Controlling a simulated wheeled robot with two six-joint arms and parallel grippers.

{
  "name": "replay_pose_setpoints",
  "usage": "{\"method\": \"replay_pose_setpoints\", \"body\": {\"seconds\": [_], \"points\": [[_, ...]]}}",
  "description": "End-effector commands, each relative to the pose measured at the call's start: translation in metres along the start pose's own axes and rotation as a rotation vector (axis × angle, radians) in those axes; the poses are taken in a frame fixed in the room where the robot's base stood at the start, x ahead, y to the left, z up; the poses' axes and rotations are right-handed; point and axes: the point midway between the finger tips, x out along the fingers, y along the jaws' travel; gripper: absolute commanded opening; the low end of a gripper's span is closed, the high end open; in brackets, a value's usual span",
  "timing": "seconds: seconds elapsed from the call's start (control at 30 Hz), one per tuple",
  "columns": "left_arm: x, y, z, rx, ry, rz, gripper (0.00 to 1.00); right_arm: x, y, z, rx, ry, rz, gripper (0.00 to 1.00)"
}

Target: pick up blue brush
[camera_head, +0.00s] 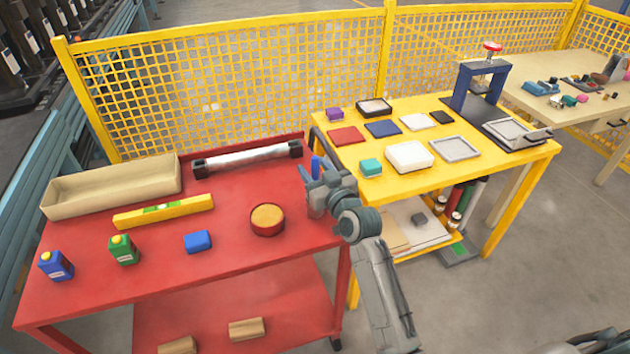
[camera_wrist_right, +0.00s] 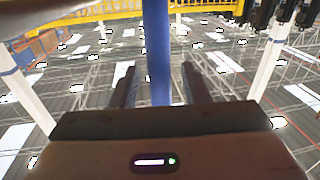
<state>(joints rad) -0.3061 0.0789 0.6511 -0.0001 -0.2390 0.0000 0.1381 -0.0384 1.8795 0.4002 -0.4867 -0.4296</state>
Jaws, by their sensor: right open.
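A blue upright handle, which looks like the blue brush (camera_head: 316,166), shows at the right end of the red table, by the yellow table's corner. My right gripper (camera_head: 313,180) is right at it and hides its lower part. In the right wrist view the blue shaft (camera_wrist_right: 157,45) stands between the two fingers (camera_wrist_right: 158,85), with gaps on both sides. The fingers are open around it and not clamped. Its lower end is hidden behind the gripper body, and its upper end runs out of the frame.
The red table (camera_head: 90,285) also bears a beige tray (camera_head: 115,190), a yellow level (camera_head: 163,210), a blue block (camera_head: 197,241), two bottles and a round red tin (camera_head: 267,219). A yellow table (camera_head: 470,185) with a blue press stands close on the right. A yellow mesh fence (camera_head: 240,85) is behind.

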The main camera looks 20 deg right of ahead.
Motion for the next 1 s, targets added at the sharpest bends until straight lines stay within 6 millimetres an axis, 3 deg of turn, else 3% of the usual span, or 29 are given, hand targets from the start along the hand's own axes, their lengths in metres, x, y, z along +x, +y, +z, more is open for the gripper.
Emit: {"method": "replay_pose_setpoints", "body": {"seconds": [0.07,0.3,0.67,1.0], "points": [[0.000,0.000,-0.001,0.000,0.000,0.000,0.34,0.000,0.000,0.000,0.000,0.000,0.000,0.42],[0.000,0.000,-0.001,0.000,-0.002,0.000,0.34,0.000,0.000,0.000,0.000,-0.001,0.000,0.00],[0.001,-0.001,-0.001,0.000,-0.003,-0.002,0.34,0.000,0.000,-0.008,-0.002,0.001,-0.001,0.00],[0.007,-0.001,-0.002,0.001,-0.002,-0.002,0.34,0.000,0.003,-0.074,-0.002,0.006,0.000,0.00]]}}
